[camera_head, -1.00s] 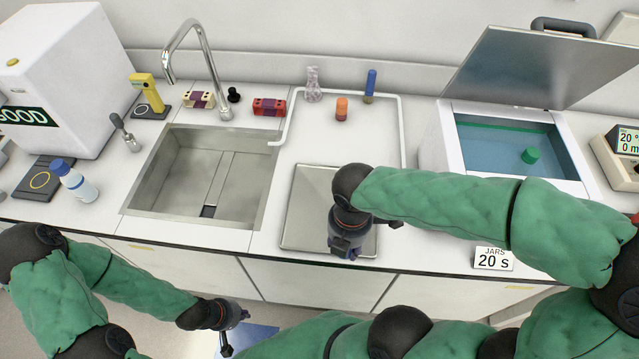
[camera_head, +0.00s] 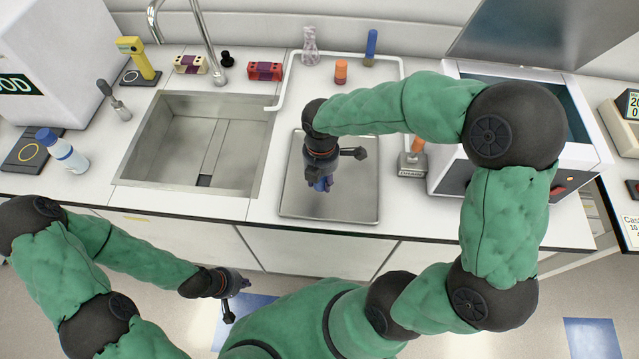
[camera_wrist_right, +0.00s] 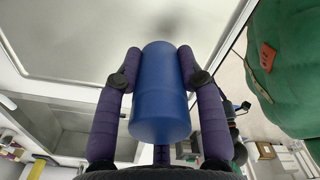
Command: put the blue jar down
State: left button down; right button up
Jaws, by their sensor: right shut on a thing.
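My right gripper (camera_head: 320,184) is shut on the blue jar, over the left part of the metal tray (camera_head: 355,205). In the right wrist view the blue jar (camera_wrist_right: 160,95) sits between the two purple fingers of the right gripper (camera_wrist_right: 160,70), its far end toward the grey tray surface (camera_wrist_right: 90,40). A soft dark shadow lies just past that end; I cannot tell whether the jar touches the tray. In the head view the gripper hides most of the jar. My left gripper (camera_head: 240,285) hangs in front of the counter; its fingers are too small to read.
A sink (camera_head: 200,150) lies left of the tray. A white rail frame (camera_head: 345,57) runs behind it, with an orange-capped jar (camera_head: 341,72) inside. A grey block with an orange handle (camera_head: 412,162) stands right of the tray, beside the open water bath (camera_head: 440,150). The tray's right half is clear.

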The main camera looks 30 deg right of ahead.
aim_at(320, 184)
jog(key=shift+w+f, duration=0.35)
jog(key=shift+f, duration=0.1)
jog(key=shift+w+f+b, duration=0.1)
jog(key=shift+f+b, duration=0.45)
jog(key=shift+f, duration=1)
jog(key=shift+f, duration=0.1)
jog(key=o, duration=1.2)
notch_tip(320, 184, up, 12)
jog(key=p, duration=0.3)
